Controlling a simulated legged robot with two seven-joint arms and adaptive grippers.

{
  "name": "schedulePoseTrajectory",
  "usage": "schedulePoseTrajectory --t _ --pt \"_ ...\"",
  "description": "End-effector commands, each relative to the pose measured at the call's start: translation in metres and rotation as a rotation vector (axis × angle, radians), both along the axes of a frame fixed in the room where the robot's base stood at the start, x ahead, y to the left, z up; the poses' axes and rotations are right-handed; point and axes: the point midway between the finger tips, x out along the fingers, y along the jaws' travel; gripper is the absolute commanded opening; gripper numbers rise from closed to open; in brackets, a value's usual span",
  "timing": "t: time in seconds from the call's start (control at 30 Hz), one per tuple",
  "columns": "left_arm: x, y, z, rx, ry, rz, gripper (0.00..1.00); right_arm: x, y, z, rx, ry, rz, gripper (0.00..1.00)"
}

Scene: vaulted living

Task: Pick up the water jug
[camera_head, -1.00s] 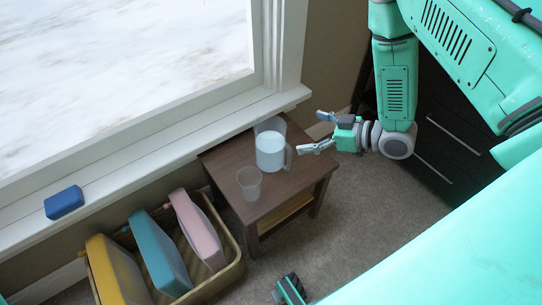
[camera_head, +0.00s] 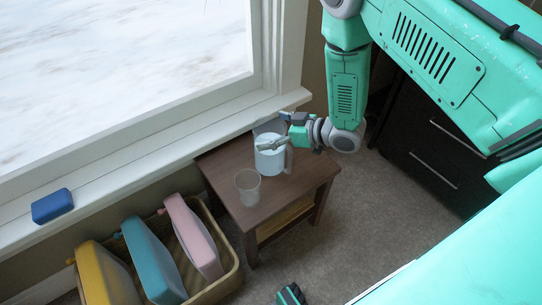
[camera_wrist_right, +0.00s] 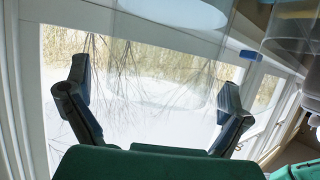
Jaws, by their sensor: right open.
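The water jug (camera_head: 271,163) is a clear pitcher with pale blue water. It stands upright on the small brown side table (camera_head: 222,170), near the window, with its handle on the right. My right gripper (camera_head: 277,131) is open at the jug's upper part, with one finger in front of the jug and the other behind in the head view. In the right wrist view, the open fingers (camera_wrist_right: 155,105) spread left and right, and clear jug walls with blue water (camera_wrist_right: 190,12) show at the top. I cannot tell whether a finger touches the jug.
A clear empty glass (camera_head: 248,187) stands on the table in front of the jug. A blue block (camera_head: 52,206) lies on the windowsill (camera_head: 120,180). A basket (camera_head: 228,283) with yellow, teal and pink items stands left of the table. A dark drawer cabinet (camera_head: 428,150) is at right.

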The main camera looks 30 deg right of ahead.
Motion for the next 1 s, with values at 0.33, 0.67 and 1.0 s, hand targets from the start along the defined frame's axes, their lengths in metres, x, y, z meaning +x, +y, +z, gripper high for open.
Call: schedulePoseTrajectory --t 0.33,0.67,1.0 --pt "0.0 0.0 0.001 0.0 0.0 0.0 0.77 0.0 -0.001 0.001 -0.001 0.001 -0.001 0.26" --pt "0.0 0.0 0.004 0.0 0.0 0.0 0.77 0.001 -0.001 0.009 0.0 -0.005 -0.001 0.25" --pt "0.0 0.0 0.029 0.0 0.0 0.0 0.77 0.001 0.0 0.068 0.001 -0.008 -0.001 0.25"
